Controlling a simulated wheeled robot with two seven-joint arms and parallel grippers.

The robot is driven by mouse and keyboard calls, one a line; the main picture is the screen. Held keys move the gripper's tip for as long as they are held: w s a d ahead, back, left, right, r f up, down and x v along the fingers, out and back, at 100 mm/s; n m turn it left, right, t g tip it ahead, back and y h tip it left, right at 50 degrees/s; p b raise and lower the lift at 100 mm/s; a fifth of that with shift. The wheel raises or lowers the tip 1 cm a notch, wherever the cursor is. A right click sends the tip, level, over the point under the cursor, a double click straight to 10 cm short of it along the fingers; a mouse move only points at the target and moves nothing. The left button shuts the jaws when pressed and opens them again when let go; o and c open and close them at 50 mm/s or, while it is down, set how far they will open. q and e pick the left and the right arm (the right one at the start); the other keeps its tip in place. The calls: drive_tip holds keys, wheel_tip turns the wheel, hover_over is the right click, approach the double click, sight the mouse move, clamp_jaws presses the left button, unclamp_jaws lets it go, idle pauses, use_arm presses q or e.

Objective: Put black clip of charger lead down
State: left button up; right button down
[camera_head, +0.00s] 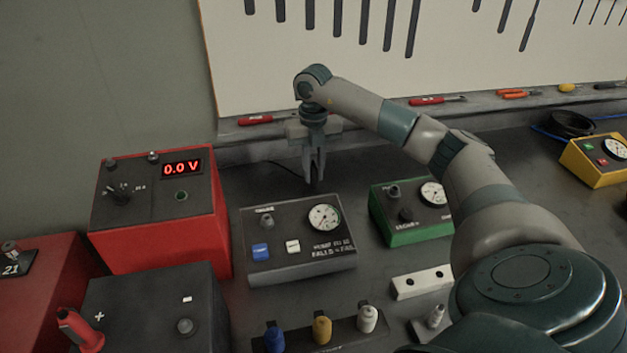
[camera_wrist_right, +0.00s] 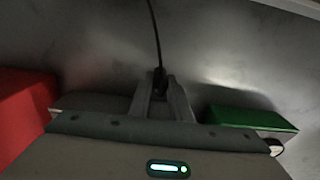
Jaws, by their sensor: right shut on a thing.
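My right gripper (camera_head: 314,180) is above the bench, just behind the dark grey gauge box and between the red charger and the green box. In the right wrist view its fingers (camera_wrist_right: 162,100) are shut on the black clip (camera_wrist_right: 158,78). A thin black lead (camera_wrist_right: 153,30) runs from the clip towards the top of that view. The red charger (camera_head: 155,238) with a "0.0 V" display stands at the left. A black battery (camera_head: 150,310) with a red clip (camera_head: 78,328) on its plus post stands in front of it. My left gripper is out of view.
The grey gauge box (camera_head: 297,270) and green box (camera_head: 405,229) stand close in front of the right gripper. A rack (camera_head: 350,331) of coloured plugs is nearer. The bench is clear behind the boxes, up to a back ledge with tools.

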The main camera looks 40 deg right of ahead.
sight(314, 183)
wheel_tip(314, 183, down, 3)
drive_tip(key=shift+r+p, duration=0.1)
drive_tip(key=shift+p, duration=0.55)
drive_tip(key=shift+f, duration=0.4)
drive_tip(key=shift+f, duration=0.15)
drive_tip(key=c, duration=1.6)
unclamp_jaws()
drive_tip(key=shift+c, duration=0.2)
